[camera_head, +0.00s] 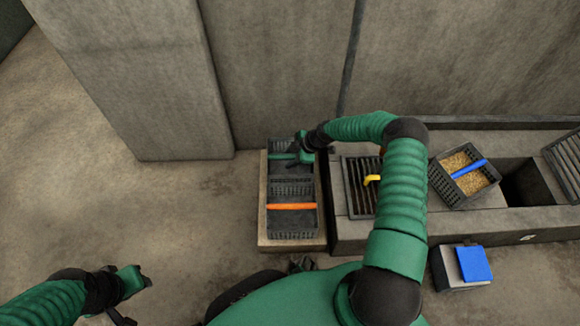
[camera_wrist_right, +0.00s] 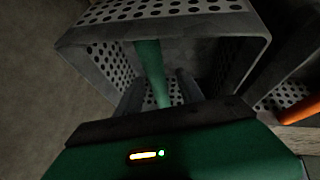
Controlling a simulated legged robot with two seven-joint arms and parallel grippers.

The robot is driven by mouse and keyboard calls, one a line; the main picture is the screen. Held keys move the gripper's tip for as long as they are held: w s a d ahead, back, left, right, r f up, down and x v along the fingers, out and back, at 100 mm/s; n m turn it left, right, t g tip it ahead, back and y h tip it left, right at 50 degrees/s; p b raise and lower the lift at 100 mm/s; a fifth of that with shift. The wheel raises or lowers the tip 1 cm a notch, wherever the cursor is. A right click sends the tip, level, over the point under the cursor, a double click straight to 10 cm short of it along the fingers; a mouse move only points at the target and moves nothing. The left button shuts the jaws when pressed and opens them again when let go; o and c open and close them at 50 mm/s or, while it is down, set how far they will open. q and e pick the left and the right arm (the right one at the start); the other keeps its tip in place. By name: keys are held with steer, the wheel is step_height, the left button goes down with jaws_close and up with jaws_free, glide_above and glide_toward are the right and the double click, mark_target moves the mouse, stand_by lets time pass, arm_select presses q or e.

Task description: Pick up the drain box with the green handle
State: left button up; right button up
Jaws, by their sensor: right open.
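The drain box with the green handle is a dark grey perforated box (camera_head: 283,145) at the back of the low stand on the left of the counter. It also shows in the right wrist view (camera_wrist_right: 262,70). Its green handle (camera_wrist_right: 150,72) runs between the two fingers of my right gripper (camera_wrist_right: 158,92) in the right wrist view. My right gripper (camera_head: 301,154) is over the box in the head view, and its fingers are open around or just above the handle; contact is unclear. My left gripper (camera_head: 138,282) is low at the left, away from the boxes; its fingers are unclear.
A drain box with an orange handle (camera_head: 291,221) sits just in front on the same stand (camera_head: 262,240). To the right are a grate with a yellow handle (camera_head: 359,205), a grain-filled box with a blue handle (camera_head: 447,192), and a blue-lidded container (camera_head: 449,272). The left floor is clear.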

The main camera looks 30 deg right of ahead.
steer(key=shift+f, duration=0.2)
stand_by(0.4)
jaws_close()
stand_by(0.3)
stand_by(1.1)
